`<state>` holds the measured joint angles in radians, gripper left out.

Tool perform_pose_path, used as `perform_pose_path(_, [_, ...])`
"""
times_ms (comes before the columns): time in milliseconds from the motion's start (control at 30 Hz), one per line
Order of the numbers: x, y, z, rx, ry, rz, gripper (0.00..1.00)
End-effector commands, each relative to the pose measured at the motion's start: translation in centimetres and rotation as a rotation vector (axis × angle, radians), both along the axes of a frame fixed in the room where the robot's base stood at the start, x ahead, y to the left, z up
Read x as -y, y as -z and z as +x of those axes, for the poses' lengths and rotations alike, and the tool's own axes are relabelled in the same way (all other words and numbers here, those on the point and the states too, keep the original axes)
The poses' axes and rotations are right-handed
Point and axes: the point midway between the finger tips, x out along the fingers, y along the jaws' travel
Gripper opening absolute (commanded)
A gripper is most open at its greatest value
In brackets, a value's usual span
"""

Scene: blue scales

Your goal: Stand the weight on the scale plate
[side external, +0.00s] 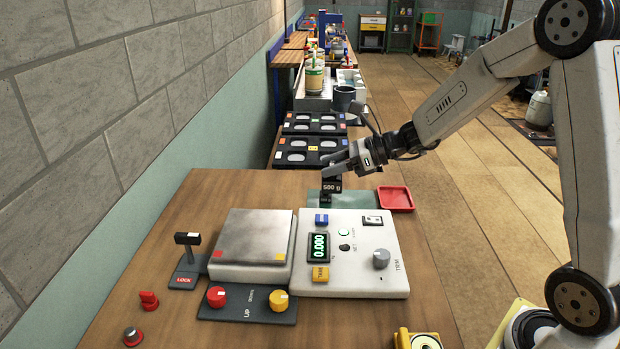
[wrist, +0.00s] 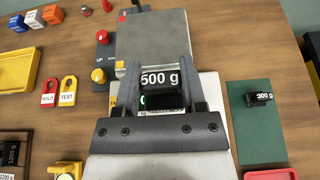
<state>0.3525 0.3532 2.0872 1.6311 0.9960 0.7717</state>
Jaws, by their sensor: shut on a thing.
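The black weight marked 500 g (side external: 332,184) is held between the fingers of my gripper (side external: 345,165), raised above the bench at the back of the scale's panel. In the wrist view the weight (wrist: 160,79) sits between both fingertips, its label facing the camera. The scale plate (side external: 252,237) is a bare grey metal square, left of and nearer than my gripper in the side view. In the wrist view the plate (wrist: 152,42) lies beyond the fingertips. The white scale panel (side external: 350,270) has a green display (side external: 319,246) reading 0.000.
A 300 g weight (wrist: 258,98) stands on a green mat (wrist: 262,135). A red tray (side external: 396,199) is near the mat. A lock lever (side external: 188,255) stands left of the plate. Red (side external: 217,296) and yellow (side external: 278,299) knobs sit in front of it.

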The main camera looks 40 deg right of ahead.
Motion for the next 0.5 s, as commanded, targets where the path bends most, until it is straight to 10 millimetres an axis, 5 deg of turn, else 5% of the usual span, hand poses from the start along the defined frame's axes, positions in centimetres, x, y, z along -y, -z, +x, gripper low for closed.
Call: perform_pose_path(500, [-12.6, -2.9, -2.3, 0.003, -0.005, 0.003, 0.0])
